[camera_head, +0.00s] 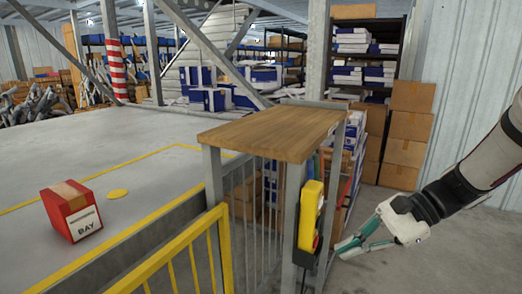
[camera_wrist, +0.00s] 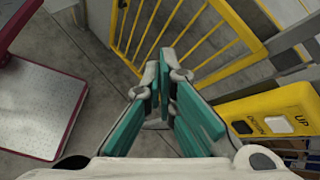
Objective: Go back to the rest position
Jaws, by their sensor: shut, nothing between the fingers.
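My gripper (camera_head: 349,247) hangs at the right of the head view, below and to the right of the wooden-topped stand (camera_head: 274,130). Its green-padded fingers are closed together and hold nothing. In the wrist view my gripper (camera_wrist: 166,104) points down toward the floor beside the yellow railing. The fingers appear apart from the yellow control box (camera_head: 310,217) on the stand's side. That box also shows in the wrist view (camera_wrist: 262,107), right of the fingers, with UP and DOWN buttons.
A yellow railing (camera_head: 192,240) stands left of the stand. A red box marked BAY (camera_head: 72,211) sits on the raised grey platform. Stacked cartons (camera_head: 408,125) and shelves stand behind. A red-edged platform (camera_wrist: 42,97) is at the left of the wrist view. Floor right of the stand looks open.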

